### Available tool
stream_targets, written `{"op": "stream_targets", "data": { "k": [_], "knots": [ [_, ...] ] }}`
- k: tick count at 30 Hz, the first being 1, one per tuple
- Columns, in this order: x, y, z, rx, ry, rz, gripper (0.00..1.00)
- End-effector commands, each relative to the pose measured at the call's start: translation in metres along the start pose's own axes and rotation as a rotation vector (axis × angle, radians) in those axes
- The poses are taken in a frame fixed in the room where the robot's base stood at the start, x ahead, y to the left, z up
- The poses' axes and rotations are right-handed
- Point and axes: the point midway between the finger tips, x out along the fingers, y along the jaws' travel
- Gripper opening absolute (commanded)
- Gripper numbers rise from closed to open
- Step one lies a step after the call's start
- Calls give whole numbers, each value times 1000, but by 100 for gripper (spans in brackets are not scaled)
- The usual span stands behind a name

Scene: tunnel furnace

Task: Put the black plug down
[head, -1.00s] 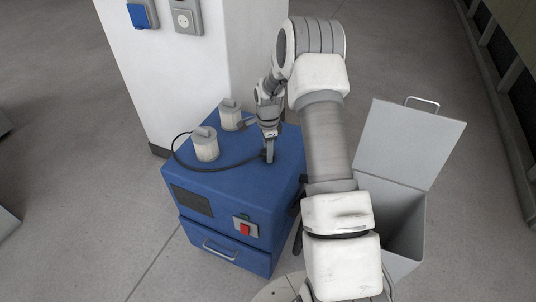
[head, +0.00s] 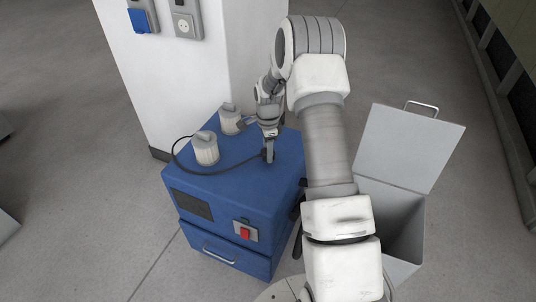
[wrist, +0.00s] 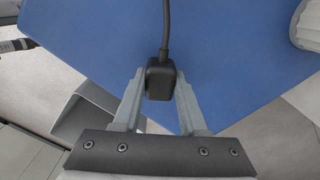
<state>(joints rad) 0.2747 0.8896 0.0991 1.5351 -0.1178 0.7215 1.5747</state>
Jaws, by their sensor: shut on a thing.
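The black plug (wrist: 161,80) is between my gripper's fingertips in the wrist view, with its black cable running up from it. My gripper (head: 268,154) is shut on the plug, over the right part of the top of the blue cabinet (head: 240,190). The plug is at or very near the blue top; I cannot tell whether it touches. In the head view the plug is mostly hidden by the fingers.
Two white ribbed cylinders (head: 206,150) (head: 230,121) stand on the cabinet's left side. A white pillar (head: 180,75) with a grey socket (head: 183,24) and a blue-covered one (head: 139,18) rises behind. An open grey bin (head: 405,220) stands at right.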

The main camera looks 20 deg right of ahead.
Motion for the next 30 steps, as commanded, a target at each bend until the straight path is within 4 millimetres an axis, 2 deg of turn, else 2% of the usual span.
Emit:
{"op": "stream_targets", "data": {
  "k": [3, 15, 21, 26, 30],
  "knots": [
    [-25, -1, 0, -2, 1, -3, 0],
    [-72, 45, -68, 3, 0, 0, 0],
    [-85, 59, -89, 2, 0, 1, 0],
    [-87, 58, -97, 1, 1, -1, 0],
    [-86, 42, -101, 2, 4, -1, 0]
  ]
}}
